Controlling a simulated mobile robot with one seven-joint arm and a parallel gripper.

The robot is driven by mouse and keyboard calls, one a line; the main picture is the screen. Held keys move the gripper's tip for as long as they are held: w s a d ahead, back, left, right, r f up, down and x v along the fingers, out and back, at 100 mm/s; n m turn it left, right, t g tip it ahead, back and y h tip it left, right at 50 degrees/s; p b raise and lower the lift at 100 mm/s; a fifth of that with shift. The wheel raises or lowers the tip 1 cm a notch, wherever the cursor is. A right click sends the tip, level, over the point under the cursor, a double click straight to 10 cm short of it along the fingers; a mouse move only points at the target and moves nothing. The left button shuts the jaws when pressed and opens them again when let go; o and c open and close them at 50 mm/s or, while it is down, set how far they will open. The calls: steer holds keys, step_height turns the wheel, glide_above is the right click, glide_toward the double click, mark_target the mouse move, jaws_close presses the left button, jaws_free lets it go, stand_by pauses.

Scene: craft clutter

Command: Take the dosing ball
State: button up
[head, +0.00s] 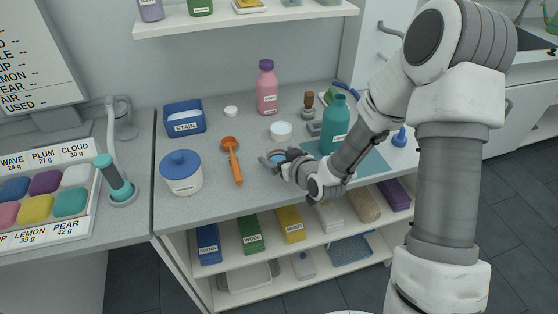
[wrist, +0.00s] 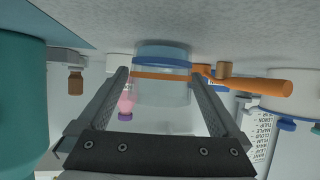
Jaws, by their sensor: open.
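The dosing ball (wrist: 160,90) is a clear, rounded cup with a blue end and an orange band. In the wrist view it fills the space between the two fingers of my gripper (wrist: 160,74), with a narrow gap at each side. In the head view only a small blue and orange part of the dosing ball (head: 277,156) shows, low on the grey counter. My gripper (head: 271,159) is open there, reaching in low from the right, with its fingers around the ball. The gripper and wrist hide much of the ball in the head view.
A teal bottle (head: 335,124) stands close by my forearm, on a blue-green mat (head: 372,163). An orange scoop (head: 234,160) and a blue-lidded jar (head: 182,172) are to the left. A white tub (head: 281,131) and pink bottle (head: 267,90) stand behind.

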mark_target(274, 152)
steer(key=shift+x, duration=1.55)
steer(key=shift+r, duration=0.1)
steer(key=shift+c, duration=0.2)
steer(key=c, duration=1.1)
steer(key=shift+r, duration=0.15)
